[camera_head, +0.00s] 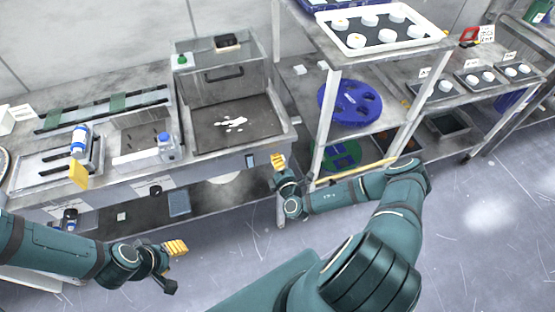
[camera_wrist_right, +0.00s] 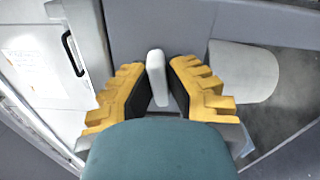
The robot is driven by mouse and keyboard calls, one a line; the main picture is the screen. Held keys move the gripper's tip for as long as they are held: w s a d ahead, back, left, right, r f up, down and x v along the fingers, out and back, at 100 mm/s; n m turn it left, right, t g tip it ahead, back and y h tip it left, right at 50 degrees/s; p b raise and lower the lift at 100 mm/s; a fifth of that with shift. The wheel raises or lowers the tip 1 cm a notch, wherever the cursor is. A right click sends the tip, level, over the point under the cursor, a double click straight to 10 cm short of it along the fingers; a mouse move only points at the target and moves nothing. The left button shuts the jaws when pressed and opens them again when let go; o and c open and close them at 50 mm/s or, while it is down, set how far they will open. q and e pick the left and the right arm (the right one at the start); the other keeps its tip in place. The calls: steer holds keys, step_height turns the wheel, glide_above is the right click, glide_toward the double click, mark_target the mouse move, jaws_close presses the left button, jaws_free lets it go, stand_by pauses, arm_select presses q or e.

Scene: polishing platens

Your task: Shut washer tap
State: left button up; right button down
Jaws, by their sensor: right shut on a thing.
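The washer (camera_head: 208,146) is the steel bench basin with a raised clear cover and a wet dark floor. My right gripper (camera_head: 278,162) is at its front right corner. In the right wrist view, a pale grey lever (camera_wrist_right: 155,72), apparently the tap handle, stands between the yellow fingers of my right gripper (camera_wrist_right: 162,92), which is shut on it. The rest of the tap is hidden. In the head view the fingers cover the handle. My left gripper (camera_head: 177,248) hangs empty in front of the bench; its finger gap is unclear.
A steel shelf rack stands right of the washer, with a blue platen (camera_head: 350,103) and a white tray (camera_head: 358,44) of pale discs. A bottle (camera_head: 166,146) stands left of the washer. The floor (camera_head: 480,225) at right is clear.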

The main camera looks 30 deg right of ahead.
steer(key=shift+r+m, duration=0.1)
steer(key=shift+m, duration=1.1)
steer(key=c, duration=1)
jaws_free()
steer(key=shift+w, duration=0.1)
steer(key=v, duration=1.2)
